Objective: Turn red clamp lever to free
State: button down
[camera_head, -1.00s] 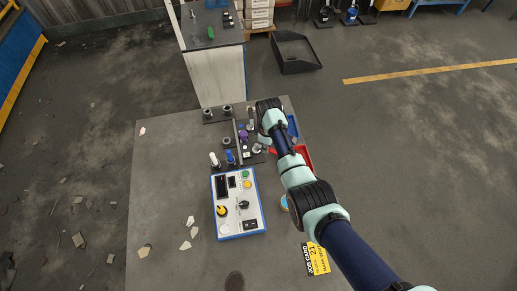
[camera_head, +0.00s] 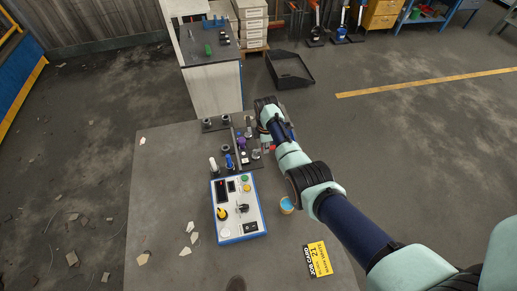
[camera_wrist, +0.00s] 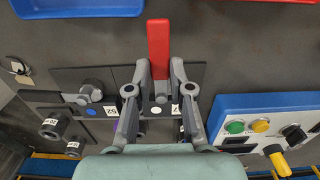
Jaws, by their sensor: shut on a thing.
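The red clamp lever (camera_wrist: 158,42) stands out from a grey clamp in the middle of the wrist view. Its red handle points to the top of that view. My gripper (camera_wrist: 160,68) has its two grey fingers on either side of the lever's base and is shut on it.
A control box (camera_head: 238,207) with buttons and a yellow knob stands close by on the table (camera_head: 165,220). Dark plates with several upright fittings (camera_head: 229,160) lie beside the clamp. A blue tray (camera_wrist: 80,10) shows in the wrist view. A small blue-topped cup (camera_head: 287,205) stands right of the box.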

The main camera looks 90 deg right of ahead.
dwell(0.3)
jog(key=c, duration=1)
grip_release()
jog(key=shift+c, duration=0.2)
notch_tip(320, 180, up, 12)
